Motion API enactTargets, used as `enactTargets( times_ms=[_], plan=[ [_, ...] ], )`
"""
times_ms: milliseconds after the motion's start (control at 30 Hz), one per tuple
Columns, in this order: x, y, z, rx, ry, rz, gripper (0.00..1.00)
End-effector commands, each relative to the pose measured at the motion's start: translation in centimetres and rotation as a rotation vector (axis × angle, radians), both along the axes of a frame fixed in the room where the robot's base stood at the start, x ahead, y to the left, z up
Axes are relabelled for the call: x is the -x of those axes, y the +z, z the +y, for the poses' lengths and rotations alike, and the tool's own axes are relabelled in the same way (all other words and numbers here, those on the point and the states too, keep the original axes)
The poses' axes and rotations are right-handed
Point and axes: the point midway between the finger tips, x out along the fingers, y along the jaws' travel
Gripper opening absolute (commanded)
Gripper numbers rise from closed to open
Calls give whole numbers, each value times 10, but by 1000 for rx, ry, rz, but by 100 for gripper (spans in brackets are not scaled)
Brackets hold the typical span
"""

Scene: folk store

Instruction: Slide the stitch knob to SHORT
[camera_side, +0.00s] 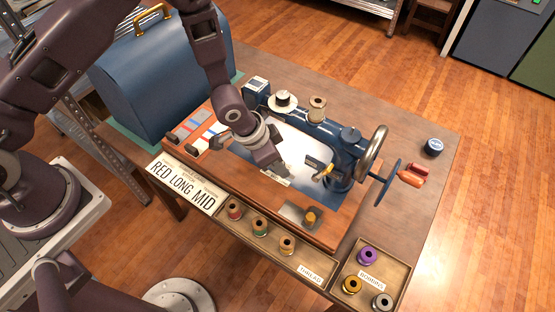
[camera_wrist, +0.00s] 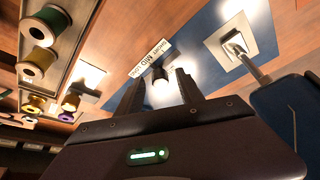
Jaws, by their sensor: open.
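The stitch knob (camera_wrist: 162,95), a small dark stem with a bright pale part, shows in the wrist view between my two fingers. A white label strip (camera_wrist: 150,58) lies just beyond it, with LONG, MID and SHORT printed upside down. The knob looks close to the MID part of the strip; its exact setting I cannot tell. My gripper (camera_wrist: 158,77) is open, with a finger on each side of the knob and gaps visible. In the side view my gripper (camera_side: 287,170) is low over the front of the blue sewing machine (camera_side: 345,150) bed and hides the knob.
Thread spools (camera_side: 260,228) stand along the front tray, and bobbins (camera_side: 367,256) at the front right. The handwheel (camera_side: 373,153) is on the machine's right. A blue case (camera_side: 160,80) stands at the left.

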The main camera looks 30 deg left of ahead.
Motion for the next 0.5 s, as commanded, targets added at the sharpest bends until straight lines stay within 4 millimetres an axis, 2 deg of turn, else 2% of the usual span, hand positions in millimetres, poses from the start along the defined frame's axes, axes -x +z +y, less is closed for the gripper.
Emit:
enactTargets(
  times_ms=[233, 433, 467, 500],
  plan=[
    [-1, -1, 0, 0, 0, 0, 44],
    [-1, -1, 0, -1, 0, -1, 5],
    [-1, -1, 0, 0, 0, 0, 0],
    [-1, -1, 0, 0, 0, 0, 0]
  ],
)
